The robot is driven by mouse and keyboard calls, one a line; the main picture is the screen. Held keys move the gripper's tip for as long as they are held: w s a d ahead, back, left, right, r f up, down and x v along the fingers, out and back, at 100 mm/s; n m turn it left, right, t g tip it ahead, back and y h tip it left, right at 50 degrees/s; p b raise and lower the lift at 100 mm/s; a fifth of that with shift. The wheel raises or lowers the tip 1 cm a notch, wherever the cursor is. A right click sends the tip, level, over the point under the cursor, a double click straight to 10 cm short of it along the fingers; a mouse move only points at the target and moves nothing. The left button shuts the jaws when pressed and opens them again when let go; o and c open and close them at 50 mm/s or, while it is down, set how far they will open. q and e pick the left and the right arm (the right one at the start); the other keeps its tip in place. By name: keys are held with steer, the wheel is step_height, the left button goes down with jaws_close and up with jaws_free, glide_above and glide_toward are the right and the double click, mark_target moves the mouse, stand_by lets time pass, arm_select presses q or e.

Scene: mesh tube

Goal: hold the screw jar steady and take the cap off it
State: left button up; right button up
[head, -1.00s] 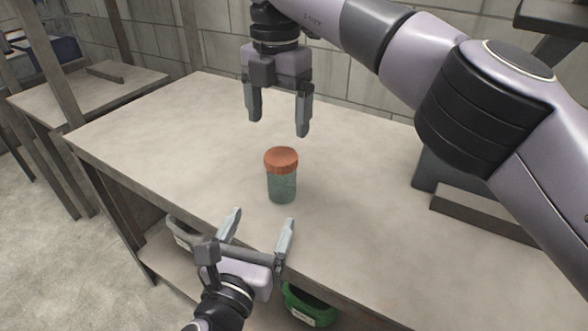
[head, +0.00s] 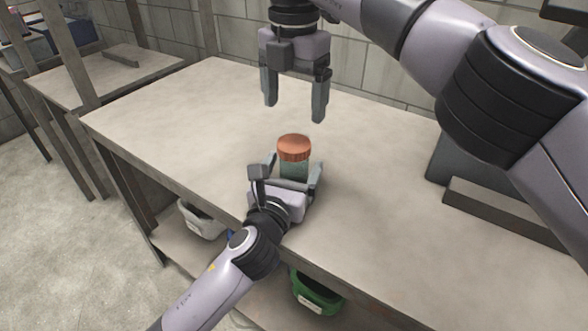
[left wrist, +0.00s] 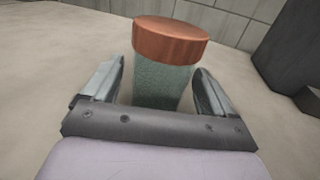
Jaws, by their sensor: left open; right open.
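The screw jar (head: 294,168) stands upright on the table, a greenish body with an orange-brown cap (head: 294,147) on top. In the left wrist view the jar body (left wrist: 160,83) stands between my two open fingers, with a gap on each side, and the cap (left wrist: 171,40) sits above the fingers. My left gripper (head: 294,172) is low around the jar's body, open and not closed on it. It hides the jar's lower part in the head view. My right gripper (head: 294,108) is open and empty, fingers pointing down, above and behind the cap.
The table (head: 180,120) is clear around the jar. A dark block (head: 505,215) lies on the table at the right. A green bin (head: 316,292) and a grey bin (head: 200,220) are on the shelf below the front edge. A block wall is behind.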

mark_target(294, 143)
arm_select(q)
steer(key=shift+w+d, duration=0.1)
steer(key=shift+w, duration=0.2)
jaws_close()
arm_select(e)
steer(key=m, duration=0.6)
steer(key=shift+m, duration=0.3)
steer(key=m, duration=0.6)
steer(key=shift+m, duration=0.3)
steer(key=shift+f, duration=0.35)
step_height(294, 143, down, 7)
steer(key=shift+f, duration=0.2)
